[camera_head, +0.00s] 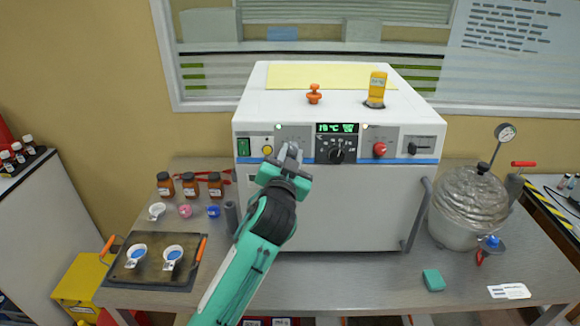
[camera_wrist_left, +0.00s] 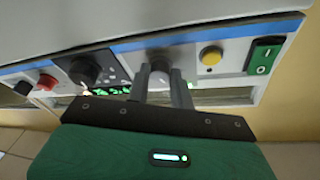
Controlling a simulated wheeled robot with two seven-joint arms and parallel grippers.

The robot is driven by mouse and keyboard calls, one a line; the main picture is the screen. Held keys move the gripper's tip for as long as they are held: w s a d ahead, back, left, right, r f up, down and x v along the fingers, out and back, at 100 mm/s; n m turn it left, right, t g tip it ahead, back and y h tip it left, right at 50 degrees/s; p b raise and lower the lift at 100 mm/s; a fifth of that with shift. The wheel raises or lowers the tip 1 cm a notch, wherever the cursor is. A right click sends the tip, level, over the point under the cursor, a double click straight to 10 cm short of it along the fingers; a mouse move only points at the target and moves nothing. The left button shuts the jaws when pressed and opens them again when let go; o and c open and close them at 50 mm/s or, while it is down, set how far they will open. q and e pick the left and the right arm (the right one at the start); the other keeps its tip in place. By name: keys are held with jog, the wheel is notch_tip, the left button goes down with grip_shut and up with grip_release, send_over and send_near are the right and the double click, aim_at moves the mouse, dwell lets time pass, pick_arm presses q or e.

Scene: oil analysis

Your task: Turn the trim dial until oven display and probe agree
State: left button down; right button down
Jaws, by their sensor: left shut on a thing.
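The white oven (camera_head: 390,205) stands on the bench with its control panel facing me. Its lit green display (camera_head: 337,128) seems to read about 18 °C; the digits are small. A yellow probe meter (camera_head: 377,88) stands on the oven top, its reading too small to tell. My left gripper (camera_head: 287,155) is at the panel's left part, shut on a small grey dial, which its fingers cover in the head view. In the left wrist view the dial (camera_wrist_left: 160,70) sits between the fingers, between the yellow button (camera_wrist_left: 210,57) and the black knob (camera_wrist_left: 84,70). My right gripper is not in view.
A red knob (camera_head: 379,149) and a green switch (camera_head: 243,147) are on the panel. An orange knob (camera_head: 314,94) is on the oven top.

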pick_arm(q)
jog(key=shift+f+n+y+b, duration=0.1)
jog(key=shift+n+y+b, duration=0.35)
jog(key=shift+n, duration=0.25)
jog(key=c, duration=1.2)
grip_release()
jog(key=shift+c, duration=0.2)
jog(key=shift+s, duration=0.1)
